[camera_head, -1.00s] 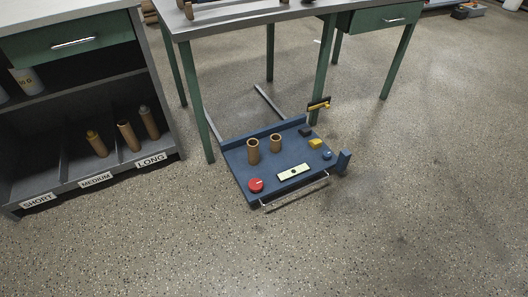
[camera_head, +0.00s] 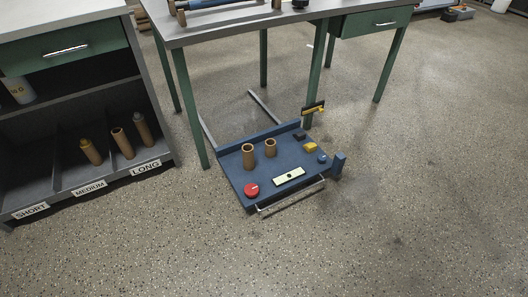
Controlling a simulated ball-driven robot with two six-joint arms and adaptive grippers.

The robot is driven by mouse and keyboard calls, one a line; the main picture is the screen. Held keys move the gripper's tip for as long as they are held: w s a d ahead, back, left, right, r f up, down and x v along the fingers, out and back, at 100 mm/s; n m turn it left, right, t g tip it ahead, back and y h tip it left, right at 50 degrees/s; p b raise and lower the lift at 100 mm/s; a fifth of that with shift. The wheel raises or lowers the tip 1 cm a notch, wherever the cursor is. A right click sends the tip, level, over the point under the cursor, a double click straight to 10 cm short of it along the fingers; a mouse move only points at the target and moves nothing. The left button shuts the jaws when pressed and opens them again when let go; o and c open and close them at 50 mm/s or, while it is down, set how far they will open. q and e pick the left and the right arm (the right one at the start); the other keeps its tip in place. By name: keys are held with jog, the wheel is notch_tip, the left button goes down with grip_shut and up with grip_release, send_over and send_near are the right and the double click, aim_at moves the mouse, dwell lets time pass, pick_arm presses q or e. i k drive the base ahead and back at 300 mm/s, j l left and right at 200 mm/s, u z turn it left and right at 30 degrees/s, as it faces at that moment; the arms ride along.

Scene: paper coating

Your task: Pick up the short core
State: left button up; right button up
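Several brown tube cores are in view. On the lower shelf at left, a core with a yellowish top (camera_head: 91,151) leans behind the MEDIUM label, a hollow core (camera_head: 123,144) leans to its right, and a grey-topped core (camera_head: 143,128) leans behind the LONG label. The compartment behind the SHORT label (camera_head: 31,211) is dark, and I see no core in it. Two shorter-looking hollow cores, a left one (camera_head: 248,157) and a right one (camera_head: 270,148), stand upright on a blue platform (camera_head: 232,172). I cannot tell which is the short core. Neither of my grippers shows.
The platform also carries a red button (camera_head: 251,190), a pale panel (camera_head: 289,177) and a yellow block (camera_head: 310,147). It stands low by the green-legged table (camera_head: 230,30). The shelf cabinet (camera_head: 165,125) stands left. Speckled floor (camera_head: 400,220) is clear in front and right.

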aim_at(270, 143)
jog(key=u, duration=0.4)
jog(key=i+l+u, duration=0.45)
jog(key=l+u, duration=0.15)
jog(key=i+l+u, duration=0.15)
jog(key=l+u, duration=0.15)
jog(key=i+l, duration=0.15)
jog(key=l, duration=0.25)
jog(key=i+l, duration=0.1)
jog(key=l, duration=0.35)
jog(key=i+l+u, duration=0.1)
jog(key=l, duration=0.3)
jog(key=i, duration=0.05)
